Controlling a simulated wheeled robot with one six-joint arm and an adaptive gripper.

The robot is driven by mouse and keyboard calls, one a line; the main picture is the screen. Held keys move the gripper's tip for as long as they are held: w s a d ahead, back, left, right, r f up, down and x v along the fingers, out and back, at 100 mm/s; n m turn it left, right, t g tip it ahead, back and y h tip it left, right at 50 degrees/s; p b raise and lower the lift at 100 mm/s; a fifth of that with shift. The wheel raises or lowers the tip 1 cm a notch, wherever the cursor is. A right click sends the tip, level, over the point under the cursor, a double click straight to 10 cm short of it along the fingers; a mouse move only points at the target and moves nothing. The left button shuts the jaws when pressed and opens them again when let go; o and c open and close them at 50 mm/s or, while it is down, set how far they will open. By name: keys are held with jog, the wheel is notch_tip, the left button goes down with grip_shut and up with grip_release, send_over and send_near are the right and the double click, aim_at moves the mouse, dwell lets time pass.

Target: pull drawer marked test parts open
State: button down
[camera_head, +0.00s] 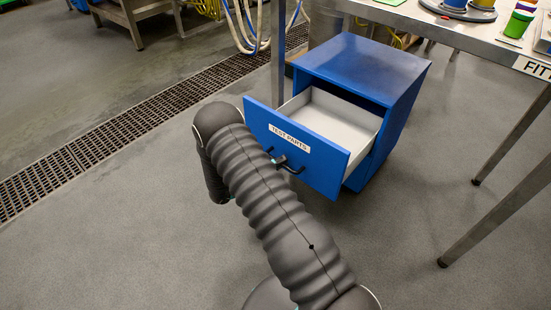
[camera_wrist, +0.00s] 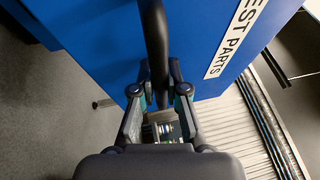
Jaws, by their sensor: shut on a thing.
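The drawer marked TEST PARTS (camera_head: 322,172) stands pulled well out of the blue cabinet (camera_head: 365,64). Its pale grey inside shows and looks empty. The drawer's blue front with its white label (camera_wrist: 235,38) also fills much of the wrist view. The black bar handle (camera_wrist: 154,45) runs down between the fingers of my gripper (camera_wrist: 160,95). My gripper is shut on this handle.
A steel table (camera_head: 440,22) with cups and a label stands at the right, its legs (camera_head: 500,212) reaching the floor. A floor drain grating (camera_head: 110,135) runs diagonally at the left. Hoses (camera_head: 246,28) hang behind. The floor left of the drawer is clear.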

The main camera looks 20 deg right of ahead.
jog(key=shift+a, duration=0.15)
jog(key=c, duration=1.2)
grip_release()
jog(key=v, duration=1.2)
jog(key=shift+s, duration=0.1)
